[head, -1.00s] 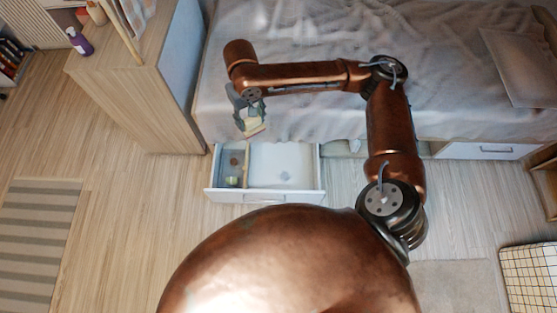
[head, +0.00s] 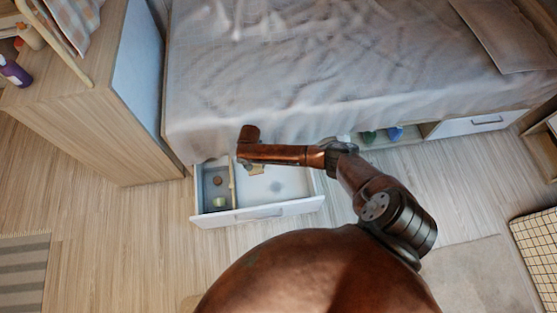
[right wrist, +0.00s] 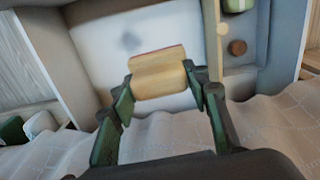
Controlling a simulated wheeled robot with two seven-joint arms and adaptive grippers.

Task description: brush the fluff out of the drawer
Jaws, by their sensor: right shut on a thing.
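The white drawer (head: 285,210) stands pulled out under the bed. A grey, fuzzy patch of fluff (head: 277,187) lies on the floor of its wide right compartment. The fluff also shows in the right wrist view (right wrist: 130,40). My right gripper (right wrist: 160,80) is shut on a pale wooden brush (right wrist: 158,84) with a dark red edge. In the head view the brush (head: 256,169) shows just below my forearm, over the back of the wide compartment near the divider. The fluff is apart from it. My forearm hides most of the gripper there. My left gripper is out of view.
A wooden divider (head: 232,184) separates a narrow left compartment holding a brown round thing (head: 217,181) and a green thing (head: 219,202). The bed (head: 330,80) overhangs the drawer's back. A wooden cabinet (head: 90,110) stands left. The floor in front is partly hidden by my body.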

